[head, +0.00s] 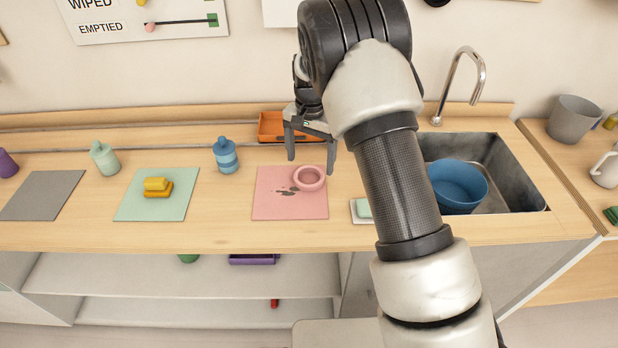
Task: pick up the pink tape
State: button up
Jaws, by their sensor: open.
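A pink ring-shaped roll, the pink tape (310,178), lies flat at the upper right of a pink mat (290,208) on the wooden counter. Dark smudges show on the mat just left of the tape. My gripper (311,162) points down with its two fingers spread. It is open and appears empty. In the head view its fingertips show just above the tape in the picture; the exact height and distance between them cannot be told.
An orange tray (285,128) sits behind my gripper. A blue bottle (226,155) stands left of the pink mat. A white dish (361,211) with a pale green block is partly hidden by my arm. A sink (510,172) holding a blue bowl (457,184) lies right. A green mat (157,205) bears yellow blocks.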

aim_at(310, 179)
jog(key=shift+w+a+f, duration=0.1)
jog(key=shift+w+f, duration=0.05)
jog(key=shift+f, duration=1.2)
jog(key=shift+w+f, duration=0.1)
jog(key=shift+f, duration=1.2)
jog(key=c, duration=1.1)
